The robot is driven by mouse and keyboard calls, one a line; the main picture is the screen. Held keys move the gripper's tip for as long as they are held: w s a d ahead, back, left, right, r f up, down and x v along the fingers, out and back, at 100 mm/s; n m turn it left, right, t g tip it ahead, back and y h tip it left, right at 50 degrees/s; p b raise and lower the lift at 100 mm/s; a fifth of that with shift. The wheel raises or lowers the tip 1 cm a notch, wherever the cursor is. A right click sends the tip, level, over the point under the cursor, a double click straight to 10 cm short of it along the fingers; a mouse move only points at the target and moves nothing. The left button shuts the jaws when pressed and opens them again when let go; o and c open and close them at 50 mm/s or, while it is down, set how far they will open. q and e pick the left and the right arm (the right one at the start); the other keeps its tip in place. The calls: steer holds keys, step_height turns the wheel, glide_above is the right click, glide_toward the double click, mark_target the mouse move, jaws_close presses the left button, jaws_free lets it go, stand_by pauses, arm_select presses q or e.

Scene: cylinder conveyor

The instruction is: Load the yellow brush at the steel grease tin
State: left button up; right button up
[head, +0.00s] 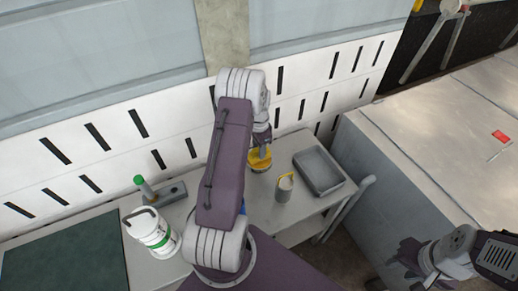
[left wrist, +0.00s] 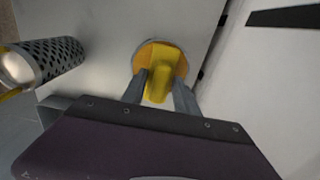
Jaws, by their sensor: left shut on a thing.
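My left gripper (head: 262,143) points down over the grey bench. In the left wrist view its two fingers (left wrist: 160,92) are shut on the yellow brush (left wrist: 160,78), gripping its upright yellow block-like handle. The brush stands over a round orange-yellow surface (left wrist: 180,58), which looks like the grease in the tin. In the head view this round yellow thing (head: 257,165) lies just below the gripper. The tin's steel wall is barely visible, and I cannot tell whether the bristles touch the grease. My right gripper (head: 408,258) is at the lower right, away from the bench; its finger opening is unclear.
A perforated steel cylinder with a yellow handle (head: 284,190) stands close to the right of the brush; it also shows in the wrist view (left wrist: 55,62). A grey tray (head: 322,187) lies further right. A white canister (head: 160,242) and green-topped fixture (head: 172,192) stand left.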

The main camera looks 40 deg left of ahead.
arm_select(q)
steer(key=shift+r+p, duration=2.95)
steer(key=shift+r, duration=0.5)
steer(key=shift+r, duration=0.1)
